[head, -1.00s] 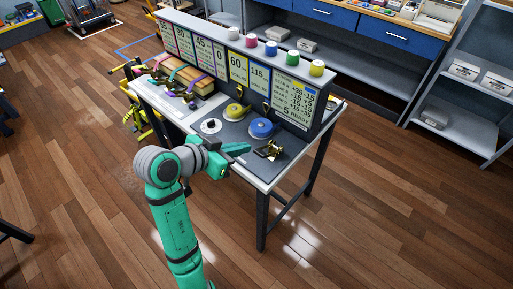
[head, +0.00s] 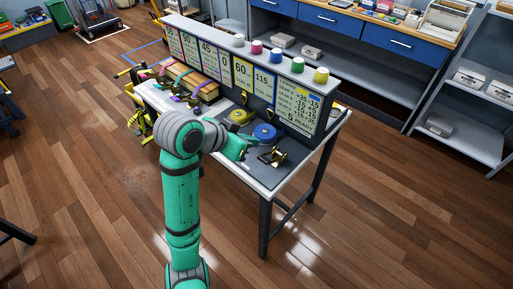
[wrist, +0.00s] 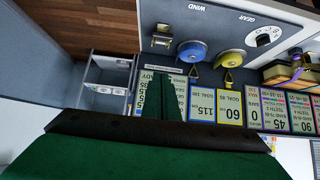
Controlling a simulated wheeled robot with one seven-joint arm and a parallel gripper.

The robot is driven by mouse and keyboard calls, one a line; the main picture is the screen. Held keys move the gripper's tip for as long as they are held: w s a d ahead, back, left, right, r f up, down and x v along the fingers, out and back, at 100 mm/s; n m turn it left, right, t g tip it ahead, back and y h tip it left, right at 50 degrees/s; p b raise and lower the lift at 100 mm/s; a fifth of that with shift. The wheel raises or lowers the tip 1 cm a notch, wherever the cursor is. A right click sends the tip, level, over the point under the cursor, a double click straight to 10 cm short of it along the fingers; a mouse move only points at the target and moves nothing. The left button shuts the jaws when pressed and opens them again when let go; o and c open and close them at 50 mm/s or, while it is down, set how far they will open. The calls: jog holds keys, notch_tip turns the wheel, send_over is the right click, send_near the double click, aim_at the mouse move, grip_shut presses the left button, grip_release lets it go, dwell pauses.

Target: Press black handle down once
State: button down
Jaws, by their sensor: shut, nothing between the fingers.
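A small brass-and-black ratchet device (head: 272,156) sits near the right end of the bench top. It also shows in the wrist view (wrist: 161,41), beside the "WIND" lettering; I take its dark lever for the black handle, but it is too small to make out clearly. My gripper (head: 246,147) is shut and empty, just left of the device in the head view and apart from it as far as I can tell. In the wrist view its green fingers (wrist: 160,98) point toward the sign panel. My arm hides part of the bench's left front.
A blue spool (head: 264,133) and a yellow spool (head: 240,116) sit beside the device. A sign panel (head: 243,76) with number cards stands along the bench's back, with coloured knobs on top. Straps (head: 190,82) lie at the left. Floor in front is clear.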

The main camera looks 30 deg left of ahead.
send_over(262, 159)
jog(key=w, duration=0.2)
jog(key=f, duration=0.6)
jog(key=shift+s+f, duration=0.1)
jog(key=shift+s, duration=0.1)
jog(key=f, duration=0.1)
jog(key=s+f, duration=0.1)
jog(key=shift+a+f, duration=0.1)
jog(key=shift+f, duration=0.3)
jog(key=shift+s+f, duration=0.3)
jog(key=shift+f, duration=0.15)
